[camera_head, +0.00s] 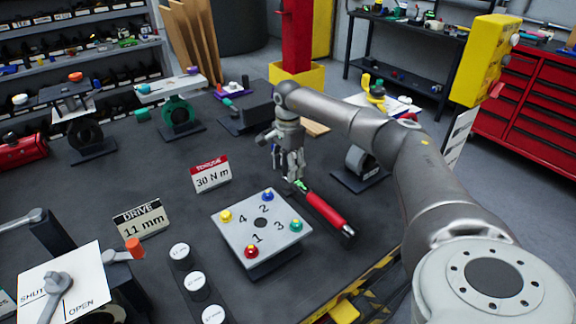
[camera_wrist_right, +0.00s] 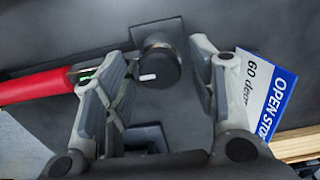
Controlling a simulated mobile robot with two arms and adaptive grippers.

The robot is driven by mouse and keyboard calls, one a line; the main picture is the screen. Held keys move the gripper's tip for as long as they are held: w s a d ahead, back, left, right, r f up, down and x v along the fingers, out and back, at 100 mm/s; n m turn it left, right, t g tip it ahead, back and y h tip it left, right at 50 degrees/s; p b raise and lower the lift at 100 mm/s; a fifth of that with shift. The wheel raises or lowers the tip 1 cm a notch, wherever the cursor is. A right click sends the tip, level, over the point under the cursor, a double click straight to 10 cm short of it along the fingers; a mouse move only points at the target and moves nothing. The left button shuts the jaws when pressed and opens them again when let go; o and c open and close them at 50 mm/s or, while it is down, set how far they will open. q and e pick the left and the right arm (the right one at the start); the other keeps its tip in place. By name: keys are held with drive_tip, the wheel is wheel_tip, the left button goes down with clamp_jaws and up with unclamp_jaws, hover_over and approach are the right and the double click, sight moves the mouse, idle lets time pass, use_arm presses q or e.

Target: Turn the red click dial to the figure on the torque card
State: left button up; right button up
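The torque card (camera_head: 211,176) has a red header and reads 30 N m. A red-handled tool (camera_head: 325,208) lies on the dark bench right of it. My right gripper (camera_head: 292,172) points down over the tool's far end. In the right wrist view, its open fingers (camera_wrist_right: 163,62) stand either side of a dark round knob (camera_wrist_right: 158,66) with a white mark, apart from it. The red handle (camera_wrist_right: 35,86) and a small green display (camera_wrist_right: 88,75) lie left of the knob. I cannot read the display. My left gripper is out of view.
A white plate (camera_head: 262,222) with numbered coloured knobs lies just left of the tool. A DRIVE 11 mm card (camera_head: 141,219) and several round sockets stand further left. An OPEN STOP card (camera_wrist_right: 265,95) stands right of my gripper in the wrist view.

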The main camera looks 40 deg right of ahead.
drive_tip(key=c, duration=0.8)
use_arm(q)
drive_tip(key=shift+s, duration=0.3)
use_arm(e)
drive_tip(key=shift+c, duration=0.2)
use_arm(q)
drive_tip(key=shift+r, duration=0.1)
use_arm(e)
drive_tip(key=shift+m, duration=0.4)
drive_tip(key=m+p, duration=0.1)
drive_tip(key=m, duration=0.3)
drive_tip(key=shift+r+m, duration=0.1)
drive_tip(key=shift+m, duration=0.2)
drive_tip(key=m+p, duration=0.1)
drive_tip(key=m, duration=0.4)
drive_tip(key=m+p, duration=0.2)
drive_tip(key=m, duration=0.5)
use_arm(q)
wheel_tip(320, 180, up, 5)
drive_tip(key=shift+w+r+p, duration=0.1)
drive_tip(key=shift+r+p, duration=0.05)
drive_tip(key=shift+p, duration=0.6)
use_arm(e)
drive_tip(key=m, duration=0.6)
drive_tip(key=shift+m, duration=0.4)
